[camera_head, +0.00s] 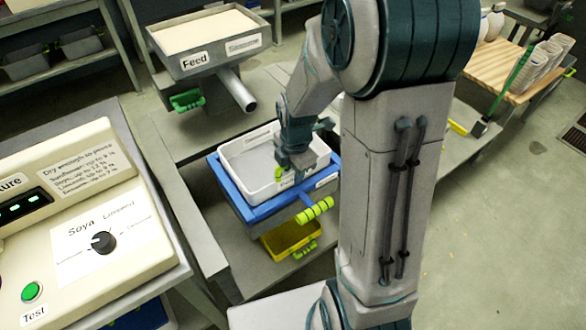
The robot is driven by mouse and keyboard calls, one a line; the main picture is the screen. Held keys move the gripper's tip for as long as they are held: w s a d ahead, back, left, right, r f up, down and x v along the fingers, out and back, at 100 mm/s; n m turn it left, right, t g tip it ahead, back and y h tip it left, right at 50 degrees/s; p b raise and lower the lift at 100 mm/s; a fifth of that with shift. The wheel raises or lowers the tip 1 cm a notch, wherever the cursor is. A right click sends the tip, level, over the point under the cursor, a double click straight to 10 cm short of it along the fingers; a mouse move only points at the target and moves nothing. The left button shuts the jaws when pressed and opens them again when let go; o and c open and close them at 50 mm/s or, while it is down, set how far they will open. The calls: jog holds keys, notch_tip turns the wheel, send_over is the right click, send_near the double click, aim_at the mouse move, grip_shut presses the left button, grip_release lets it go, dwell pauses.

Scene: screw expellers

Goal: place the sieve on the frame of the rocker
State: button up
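The sieve looks to be the white rectangular tray (236,170) with a grey floor, left of my arm. It is over the blue frame (225,182) of the rocker, with blue showing along its left and front sides. I cannot tell whether it rests fully on the frame or is slightly above it. My gripper (284,168) points down at the sieve's right front part, close to a small yellow-green piece on its front wall. The fingertips are small and partly hidden, so their opening and any hold are unclear. My arm hides the area to the right.
A yellow tray (278,243) is below the rocker, and a yellow-green striped handle (316,209) sticks out right. The feed hopper (205,38) and its spout (237,91) stand behind. A control panel (80,215) fills the left foreground. Open floor lies right.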

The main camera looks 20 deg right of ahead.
jog(key=shift+r, duration=0.1)
jog(key=r, duration=0.3)
jog(key=r+p, duration=0.1)
jog(key=r, duration=0.3)
jog(key=r+p, duration=0.1)
jog(key=r, duration=0.3)
jog(key=shift+s+d+r, duration=0.1)
jog(key=shift+s+d, duration=0.05)
jog(key=shift+s, duration=0.2)
jog(key=s+r+m, duration=0.2)
jog(key=s+m, duration=0.4)
jog(key=m, duration=0.4)
jog(key=s+r+m+t, duration=0.1)
jog(key=s+r+m, duration=0.1)
jog(key=s+m, duration=0.5)
jog(key=shift+a+r+m, duration=0.25)
jog(key=shift+a+m, duration=0.1)
jog(key=shift+m, duration=1.95)
